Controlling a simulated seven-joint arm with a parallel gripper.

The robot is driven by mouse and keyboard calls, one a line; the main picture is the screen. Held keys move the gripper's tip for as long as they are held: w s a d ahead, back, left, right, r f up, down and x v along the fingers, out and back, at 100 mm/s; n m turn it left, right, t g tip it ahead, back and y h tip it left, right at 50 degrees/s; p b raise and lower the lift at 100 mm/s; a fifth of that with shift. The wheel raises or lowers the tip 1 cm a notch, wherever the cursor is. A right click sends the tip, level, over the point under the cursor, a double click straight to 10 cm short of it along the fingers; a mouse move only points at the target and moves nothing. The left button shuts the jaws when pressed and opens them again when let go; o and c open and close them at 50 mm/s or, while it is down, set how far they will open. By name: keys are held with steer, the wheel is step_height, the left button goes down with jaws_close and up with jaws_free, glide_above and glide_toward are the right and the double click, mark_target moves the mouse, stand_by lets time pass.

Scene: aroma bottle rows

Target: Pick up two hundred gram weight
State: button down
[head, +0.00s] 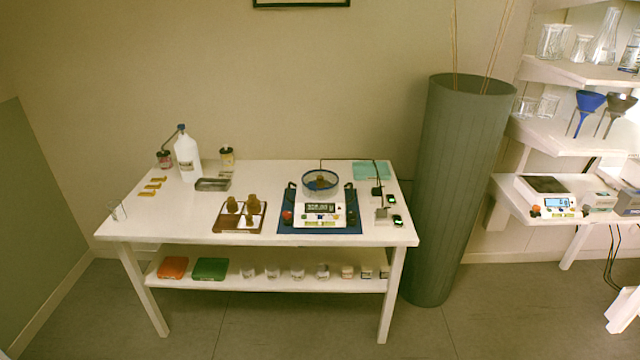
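A brown tray (221,223) lies near the front middle of the white table. Several weight-like pieces stand on it. Two brown-gold ones, a left one (232,205) and a right one (252,204), stand toward the back. Smaller paler pieces (249,222) are in front of them. Any mass markings are too small to read, so I cannot tell which is the two hundred gram weight. A balance (320,220) with a dark display stands right of the tray on a blue mat (290,227). A round blue-rimmed dish (320,182) with brown contents is above the balance. My gripper is not in view.
A white bottle (187,157), a metal tray (213,185) and jars stand at the table's back left. Small dark devices (391,198) lie at the right. A lower shelf (225,284) holds several containers. A tall grey-green cylinder (460,180) stands beside the table. The table's front left is mostly clear.

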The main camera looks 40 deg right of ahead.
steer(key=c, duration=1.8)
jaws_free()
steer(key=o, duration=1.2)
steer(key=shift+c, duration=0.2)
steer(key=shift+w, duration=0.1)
